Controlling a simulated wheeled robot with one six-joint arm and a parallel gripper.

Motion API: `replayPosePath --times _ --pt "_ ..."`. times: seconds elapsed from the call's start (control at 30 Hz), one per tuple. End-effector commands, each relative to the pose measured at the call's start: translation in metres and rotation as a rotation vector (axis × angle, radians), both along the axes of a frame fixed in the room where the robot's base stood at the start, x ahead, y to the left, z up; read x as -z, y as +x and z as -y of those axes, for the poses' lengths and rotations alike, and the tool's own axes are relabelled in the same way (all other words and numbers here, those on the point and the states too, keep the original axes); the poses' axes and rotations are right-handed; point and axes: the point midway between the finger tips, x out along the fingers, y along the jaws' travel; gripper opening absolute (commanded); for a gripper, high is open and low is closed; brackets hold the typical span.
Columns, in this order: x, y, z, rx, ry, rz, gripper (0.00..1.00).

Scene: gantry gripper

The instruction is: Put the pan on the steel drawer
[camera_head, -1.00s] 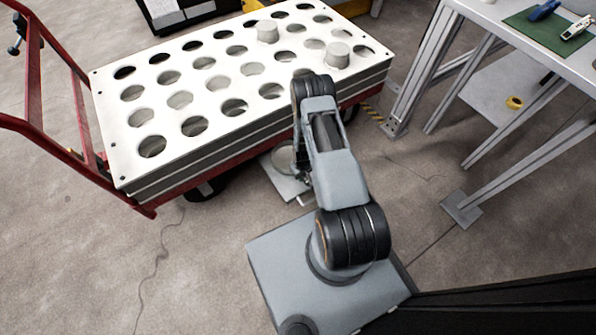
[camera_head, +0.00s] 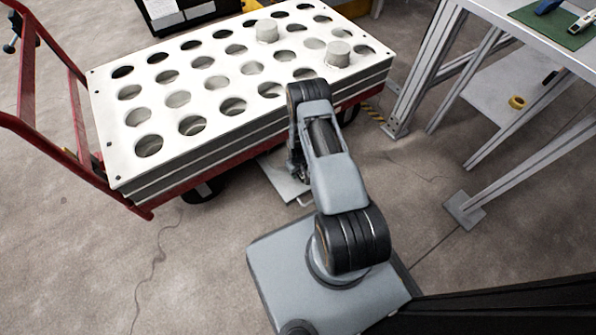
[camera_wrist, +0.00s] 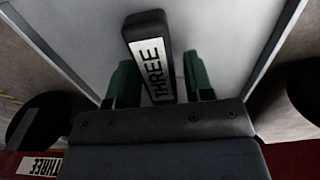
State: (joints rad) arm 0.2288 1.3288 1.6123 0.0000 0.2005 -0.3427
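In the wrist view, my gripper (camera_wrist: 160,80) has two green fingers spread apart. A black bar with a white label reading THREE (camera_wrist: 153,70) stands between them, with a gap visible on each side. Behind it is a pale grey panel (camera_wrist: 225,40) with raised edges, perhaps the steel drawer. In the head view, a pale grey plate (camera_head: 281,181) sticks out low beside the cart, and my arm covers part of it. My gripper is hidden there. I cannot clearly identify the pan in any current view.
A red cart (camera_head: 172,186) carries a white plate with round holes (camera_head: 200,105). Two grey cylinders (camera_head: 266,32) (camera_head: 338,54) stand in its holes. A metal-legged bench (camera_head: 470,45) is at the right. The floor between cart and bench is partly clear.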

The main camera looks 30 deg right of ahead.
Motion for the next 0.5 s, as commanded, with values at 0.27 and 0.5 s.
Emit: replayPosePath --times 0.27,0.5 --pt "0.000 0.000 0.000 0.000 0.000 0.000 0.55" --pt "-0.023 0.001 0.000 0.000 -0.001 0.002 0.55"
